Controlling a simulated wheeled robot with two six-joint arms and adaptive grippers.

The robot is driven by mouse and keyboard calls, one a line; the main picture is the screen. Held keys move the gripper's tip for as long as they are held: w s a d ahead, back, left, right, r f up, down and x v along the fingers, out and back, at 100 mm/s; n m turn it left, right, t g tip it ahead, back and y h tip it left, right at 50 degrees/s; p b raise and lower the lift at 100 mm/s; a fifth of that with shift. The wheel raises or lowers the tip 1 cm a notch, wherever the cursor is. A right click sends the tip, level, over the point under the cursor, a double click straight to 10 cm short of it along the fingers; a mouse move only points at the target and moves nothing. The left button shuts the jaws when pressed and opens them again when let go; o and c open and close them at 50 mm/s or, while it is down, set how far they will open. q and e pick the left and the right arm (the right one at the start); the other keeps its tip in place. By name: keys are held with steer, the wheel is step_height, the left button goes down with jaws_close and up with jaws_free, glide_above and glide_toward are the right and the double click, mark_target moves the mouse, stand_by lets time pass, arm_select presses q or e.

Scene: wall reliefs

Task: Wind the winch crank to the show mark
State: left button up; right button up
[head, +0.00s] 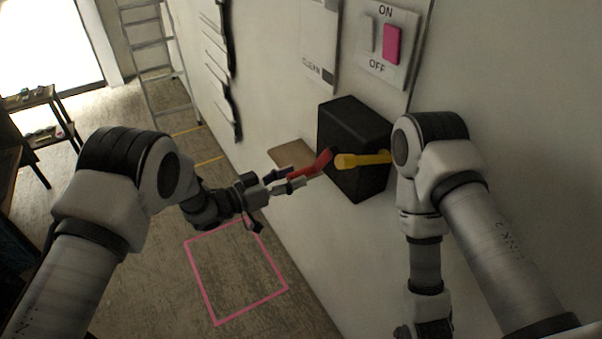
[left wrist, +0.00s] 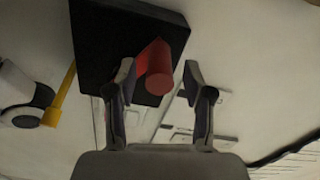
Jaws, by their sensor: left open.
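The winch is a black box (head: 352,148) on the wall, and its dark face fills the upper left of the left wrist view (left wrist: 100,45). A red crank handle (head: 318,163) sticks out at the box's left side. A yellow bar with a rounded end (head: 360,160) crosses the box's front; it also shows in the left wrist view (left wrist: 60,95). My left gripper (head: 291,180) is open at the red handle. In the left wrist view the red handle's round end (left wrist: 159,80) lies between its spread fingers (left wrist: 158,88). I cannot make out a show mark.
A switch plate with a pink rocker (head: 392,44), marked ON and OFF, is above the box. A brown panel (head: 292,152) lies left of the box. A pink square outline (head: 201,284) marks clear floor. A ladder (head: 158,60) and a dark shelf (head: 40,98) stand farther back.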

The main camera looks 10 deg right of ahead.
arm_select(q)
steer(key=v, duration=0.8)
steer(key=shift+a, duration=0.4)
steer(key=shift+s, duration=0.15)
